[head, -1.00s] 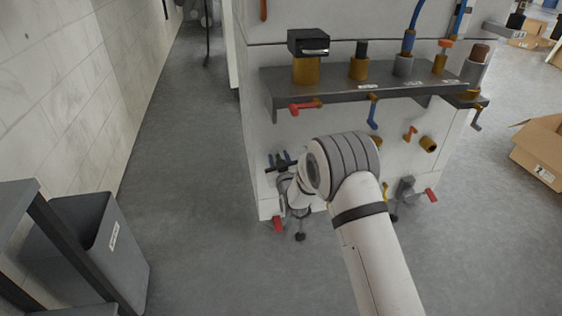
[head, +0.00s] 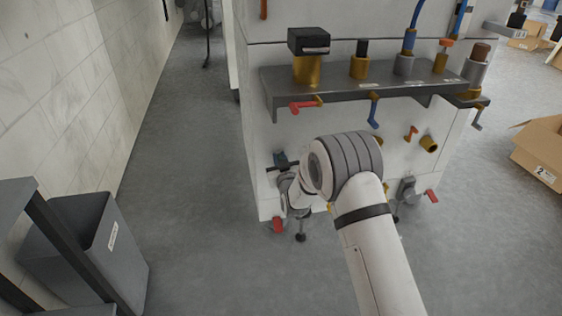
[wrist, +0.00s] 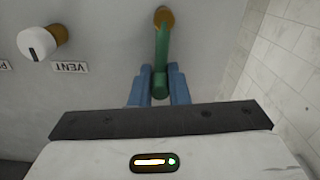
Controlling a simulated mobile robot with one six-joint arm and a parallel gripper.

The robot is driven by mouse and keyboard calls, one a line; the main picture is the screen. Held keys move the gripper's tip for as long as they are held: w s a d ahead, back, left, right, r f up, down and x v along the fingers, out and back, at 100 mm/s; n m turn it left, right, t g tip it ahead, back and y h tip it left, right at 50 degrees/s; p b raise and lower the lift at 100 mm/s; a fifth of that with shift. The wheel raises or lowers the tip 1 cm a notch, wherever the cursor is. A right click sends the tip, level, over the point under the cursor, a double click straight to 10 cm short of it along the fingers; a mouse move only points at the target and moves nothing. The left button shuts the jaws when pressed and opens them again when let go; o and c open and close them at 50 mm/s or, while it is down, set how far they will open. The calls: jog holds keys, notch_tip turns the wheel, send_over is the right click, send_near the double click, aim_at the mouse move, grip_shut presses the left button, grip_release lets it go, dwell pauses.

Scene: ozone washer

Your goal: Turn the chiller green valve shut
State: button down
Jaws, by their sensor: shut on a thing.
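The green valve handle (wrist: 161,52) hangs down from a brass fitting (wrist: 164,17) on the pale panel in the wrist view. My gripper (wrist: 159,72) has its blue fingers closed on the handle's lower end, one on each side. In the head view my gripper (head: 280,158) is low at the left edge of the machine's front face (head: 340,130). The green handle is hidden or too small to tell there.
A white knob (wrist: 37,43) beside a VENT label (wrist: 70,68) sits left of the handle. In the head view, a grey shelf (head: 360,88) with red (head: 302,106) and blue (head: 374,112) valve handles juts out above my arm. The floor to the left is open, with a grey bin (head: 85,250).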

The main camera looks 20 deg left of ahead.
jog(key=c, duration=1.4)
grip_release()
jog(key=p+v, duration=0.2)
jog(key=v, duration=0.5)
jog(key=shift+s+d+p, duration=0.2)
jog(key=shift+s+p, duration=0.15)
jog(key=shift+p, duration=0.05)
